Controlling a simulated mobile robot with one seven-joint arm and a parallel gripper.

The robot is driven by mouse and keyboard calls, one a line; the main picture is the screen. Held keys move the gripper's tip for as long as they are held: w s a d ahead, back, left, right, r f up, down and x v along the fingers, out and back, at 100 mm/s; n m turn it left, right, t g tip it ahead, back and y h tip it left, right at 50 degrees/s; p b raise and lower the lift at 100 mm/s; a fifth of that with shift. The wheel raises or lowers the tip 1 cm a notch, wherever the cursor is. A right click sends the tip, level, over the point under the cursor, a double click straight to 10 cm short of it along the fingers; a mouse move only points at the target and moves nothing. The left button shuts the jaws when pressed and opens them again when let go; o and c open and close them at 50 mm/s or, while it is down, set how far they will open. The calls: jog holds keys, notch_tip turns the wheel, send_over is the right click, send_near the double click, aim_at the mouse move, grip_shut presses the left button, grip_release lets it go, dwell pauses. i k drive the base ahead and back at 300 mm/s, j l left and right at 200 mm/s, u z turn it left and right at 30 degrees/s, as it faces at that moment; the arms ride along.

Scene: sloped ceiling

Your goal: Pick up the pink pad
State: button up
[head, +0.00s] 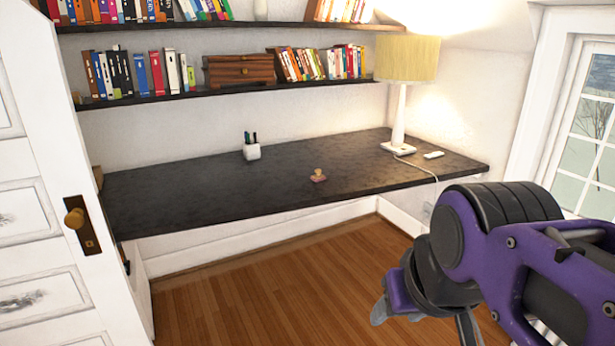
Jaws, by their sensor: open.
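A small pinkish pad (318,179) lies on the dark desk (220,195), right of the desk's middle. A small tan knob-like piece stands on it or just behind it; I cannot tell if the two are joined. My gripper (424,324) is at the lower right, in front of the desk and over the wooden floor. It is open, well apart from the pad, and its fingers are partly cut off by the frame's bottom edge. Nothing shows between the fingers.
A white pen cup (252,152) stands left of the pad. A lamp (398,110) and a small white device (434,155) are to its right. Bookshelves (230,90) hang above the desk. A white door (40,220) stands at the left. The desk around the pad is clear.

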aim_at(319, 177)
jog(key=u, duration=1.35)
jog(key=z, duration=1.35)
jog(key=i+l, duration=0.3)
jog(key=i, duration=0.25)
jog(key=i+l+u, duration=0.1)
jog(key=i+l, duration=0.15)
jog(key=i, duration=0.25)
jog(key=i+l, duration=0.3)
jog(key=i, duration=0.2)
jog(key=i+l+u, duration=0.15)
jog(key=i, duration=0.25)
jog(key=i+l+u, duration=0.15)
jog(key=i, duration=0.3)
jog(key=l, duration=0.1)
